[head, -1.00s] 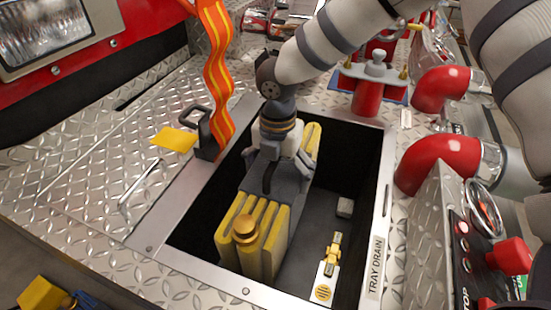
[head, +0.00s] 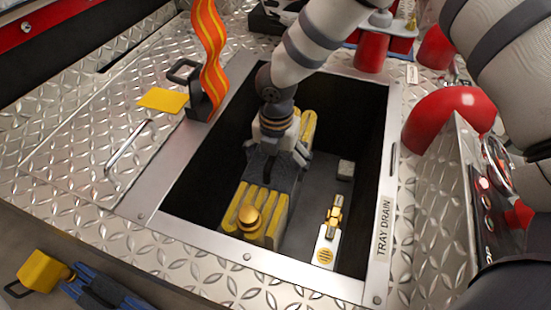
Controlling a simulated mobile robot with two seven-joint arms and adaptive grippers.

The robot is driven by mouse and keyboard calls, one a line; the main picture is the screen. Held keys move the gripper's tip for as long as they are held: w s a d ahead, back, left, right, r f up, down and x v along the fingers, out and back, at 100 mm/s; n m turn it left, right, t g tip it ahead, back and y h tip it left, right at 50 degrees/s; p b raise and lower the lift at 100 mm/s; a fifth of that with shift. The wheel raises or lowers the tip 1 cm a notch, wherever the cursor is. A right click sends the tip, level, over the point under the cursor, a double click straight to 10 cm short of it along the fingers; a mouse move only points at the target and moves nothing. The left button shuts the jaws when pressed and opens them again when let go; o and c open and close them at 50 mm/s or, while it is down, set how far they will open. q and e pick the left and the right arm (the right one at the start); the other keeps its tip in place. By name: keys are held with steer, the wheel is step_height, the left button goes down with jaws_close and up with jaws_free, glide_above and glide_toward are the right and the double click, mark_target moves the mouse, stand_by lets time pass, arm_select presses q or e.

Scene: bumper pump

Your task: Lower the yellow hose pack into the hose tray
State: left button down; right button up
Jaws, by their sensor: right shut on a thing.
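The yellow hose pack (head: 275,218) is folded, with a brass coupling at its near end and a dark grey strap or sleeve around its middle. It is inside the dark, open hose tray (head: 165,190), toward the left side. My right gripper (head: 272,178) comes down from above and is shut on the middle of the hose pack. I cannot tell whether the pack touches the tray floor. My left gripper is not in view.
On the tray floor, right of the pack, are a white-and-brass fitting (head: 329,235) and a small grey block (head: 346,169). An orange strap (head: 210,45) hangs by the left rim. Red pipes (head: 445,118) stand to the right. Tread plate surrounds the tray.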

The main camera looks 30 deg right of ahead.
steer(key=shift+f, duration=0.1)
stand_by(0.3)
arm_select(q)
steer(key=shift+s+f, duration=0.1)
arm_select(e)
steer(key=shift+w+f, duration=0.1)
steer(key=shift+f, duration=0.2)
steer(key=o, duration=1.6)
steer(key=shift+o, duration=0.2)
steer(key=shift+f, duration=0.1)
step_height(320, 180, up, 12)
steer(key=p, duration=0.4)
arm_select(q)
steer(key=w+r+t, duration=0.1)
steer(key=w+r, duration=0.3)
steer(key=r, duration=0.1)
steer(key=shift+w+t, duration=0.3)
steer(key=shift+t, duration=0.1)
